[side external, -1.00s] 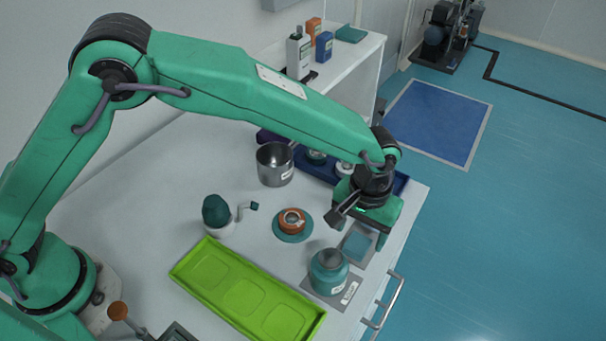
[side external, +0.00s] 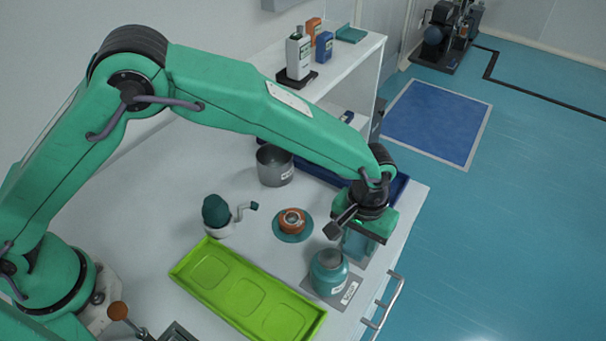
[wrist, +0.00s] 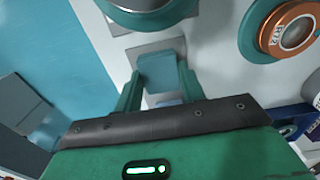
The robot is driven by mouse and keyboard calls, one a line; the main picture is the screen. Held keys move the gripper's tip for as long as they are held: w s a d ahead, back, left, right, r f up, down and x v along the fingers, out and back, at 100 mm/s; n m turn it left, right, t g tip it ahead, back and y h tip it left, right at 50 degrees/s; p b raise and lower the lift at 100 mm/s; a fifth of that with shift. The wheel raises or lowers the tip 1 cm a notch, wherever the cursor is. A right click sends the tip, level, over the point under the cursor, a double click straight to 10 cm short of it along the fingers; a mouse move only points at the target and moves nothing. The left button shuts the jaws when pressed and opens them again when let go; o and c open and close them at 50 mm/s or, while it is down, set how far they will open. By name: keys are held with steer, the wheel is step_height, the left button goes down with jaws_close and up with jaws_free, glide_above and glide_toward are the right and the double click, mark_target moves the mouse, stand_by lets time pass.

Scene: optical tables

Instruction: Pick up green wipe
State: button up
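A folded teal wipe (wrist: 160,70) lies on a small grey pad in the wrist view. In the side external view the wipe (side external: 356,246) is partly hidden under my gripper (side external: 359,240) near the table's right edge. In the wrist view my gripper (wrist: 159,76) is open, with one green finger on each side of the wipe. I cannot tell whether the fingers touch it. A teal jar (side external: 329,272) stands on a labelled grey pad just in front of my gripper.
A lime tray (side external: 191,268) lies at the front. A metal pot (side external: 275,166) and a blue tray (side external: 402,187) are behind. A door handle (side external: 384,306) sticks out at the right edge.

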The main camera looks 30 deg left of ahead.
mark_target(357, 243)
steer(key=c, duration=0.4)
steer(key=shift+r, duration=0.15)
step_height(357, 243, up, 10)
stand_by(0.6)
steer(key=o, duration=0.5)
steer(key=c, duration=0.4)
steer(key=shift+o, duration=0.2)
steer(key=shift+a, duration=0.1)
